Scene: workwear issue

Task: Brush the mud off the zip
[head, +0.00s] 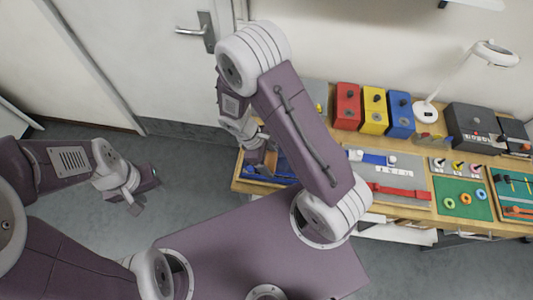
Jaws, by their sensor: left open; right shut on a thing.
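My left gripper (140,198) hangs over the grey floor at the left, open and empty, well away from the bench. My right gripper (254,158) is over the left end of the bench, partly covered by my own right arm. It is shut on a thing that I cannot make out. A blue item (282,169) lies in a wooden tray beside it, largely hidden behind the arm. I cannot make out the zip or any mud on it from here.
Red (348,106), yellow (374,107) and blue (400,114) boxes stand at the back of the bench. A white lamp (425,110) and a dark box (472,125) are further right. A red strap (400,191) and a green ring mat (463,187) lie in front. A door (150,60) is at the left.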

